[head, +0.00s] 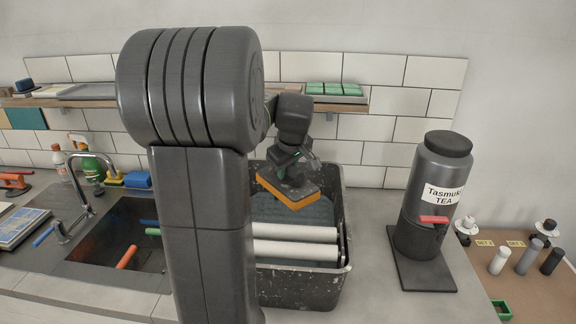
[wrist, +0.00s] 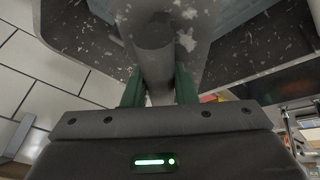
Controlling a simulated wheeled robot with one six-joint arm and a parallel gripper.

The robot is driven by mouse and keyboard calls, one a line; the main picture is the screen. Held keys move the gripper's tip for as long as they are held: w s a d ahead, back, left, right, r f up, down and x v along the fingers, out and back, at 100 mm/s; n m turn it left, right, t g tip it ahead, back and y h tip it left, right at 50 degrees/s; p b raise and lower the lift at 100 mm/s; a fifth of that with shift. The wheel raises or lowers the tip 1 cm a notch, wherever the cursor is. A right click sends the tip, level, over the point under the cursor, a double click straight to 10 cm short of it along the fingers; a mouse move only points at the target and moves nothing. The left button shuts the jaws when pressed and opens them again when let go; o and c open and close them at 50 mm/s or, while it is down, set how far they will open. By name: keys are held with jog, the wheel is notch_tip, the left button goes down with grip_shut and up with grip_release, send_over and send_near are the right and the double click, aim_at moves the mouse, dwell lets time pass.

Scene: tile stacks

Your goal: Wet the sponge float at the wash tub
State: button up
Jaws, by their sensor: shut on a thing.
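The sponge float (head: 287,191), with a dark speckled back and an orange sponge face underneath, hangs tilted over the wash tub (head: 300,287). The tub is black, speckled with white, and has two white rollers (head: 294,240) across its front part. A blue-grey surface (head: 290,209) shows inside the tub below the float. My gripper (wrist: 158,90) is shut on the float's round grey handle (wrist: 152,45), its green fingers on either side. I cannot tell whether the sponge touches the blue-grey surface. The wrist view does not show the orange face.
A tea urn (head: 433,190) stands on the counter right of the tub. A sink (head: 115,245) with a tap (head: 84,165) lies to the left. A shelf (head: 342,105) with green tiles (head: 335,89) is on the wall behind. My arm hides the tub's left side.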

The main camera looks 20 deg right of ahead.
notch_tip(320, 180, down, 14)
jog(key=b, duration=1)
jog(key=shift+f, duration=0.1)
jog(key=shift+f+b, duration=0.45)
jog(key=shift+f, duration=0.2)
dwell(1.2)
notch_tip(320, 180, up, 19)
jog(key=p, duration=1.3)
jog(key=shift+f, duration=0.15)
dwell(1.1)
